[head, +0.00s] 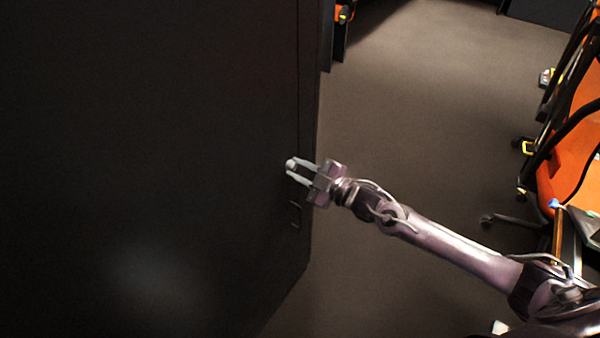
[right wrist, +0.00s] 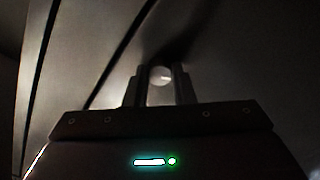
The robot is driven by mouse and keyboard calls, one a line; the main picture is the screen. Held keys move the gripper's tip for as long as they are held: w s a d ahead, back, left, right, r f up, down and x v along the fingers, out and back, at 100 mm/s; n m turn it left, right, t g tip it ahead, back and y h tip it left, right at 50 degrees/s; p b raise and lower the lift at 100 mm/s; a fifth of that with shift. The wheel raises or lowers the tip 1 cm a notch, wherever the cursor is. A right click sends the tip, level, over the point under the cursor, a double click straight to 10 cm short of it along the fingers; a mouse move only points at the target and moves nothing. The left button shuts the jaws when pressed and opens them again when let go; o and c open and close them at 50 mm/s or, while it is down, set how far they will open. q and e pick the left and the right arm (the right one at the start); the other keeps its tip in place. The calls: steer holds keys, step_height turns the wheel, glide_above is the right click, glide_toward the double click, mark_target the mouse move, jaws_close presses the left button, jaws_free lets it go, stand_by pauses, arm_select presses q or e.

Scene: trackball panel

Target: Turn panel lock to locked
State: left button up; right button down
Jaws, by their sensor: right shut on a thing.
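The dark panel (head: 150,120) fills the left of the head view. A small round pale lock knob (head: 290,163) sits near its right edge. My right gripper (head: 294,170) reaches it from the right, and its two fingers are shut on the knob. In the right wrist view the knob (right wrist: 160,75) shows as a light disc between the two upright fingers (right wrist: 160,88). Any mark for locked or unlocked is too dark to make out. My left gripper is in neither view.
A small dark rectangular fitting (head: 295,215) is on the panel below the knob. Grey floor (head: 420,120) lies open to the right of the panel. Orange chairs (head: 575,150) stand at the far right. Dark seams (right wrist: 125,50) run slanting across the panel in the right wrist view.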

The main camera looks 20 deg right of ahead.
steer(key=n+b, duration=0.2)
steer(key=n, duration=0.1)
steer(key=n+b, duration=0.1)
steer(key=n, duration=0.2)
steer(key=shift+f+n+b, duration=0.2)
steer(key=shift+n+b, duration=0.1)
steer(key=shift+b, duration=0.05)
steer(key=n+b, duration=0.2)
steer(key=n, duration=0.1)
steer(key=shift+r+n+b, duration=0.1)
steer(key=shift+n+b, duration=0.95)
steer(key=shift+n, duration=0.45)
steer(key=c, duration=1.2)
jaws_free()
steer(key=shift+r, duration=0.1)
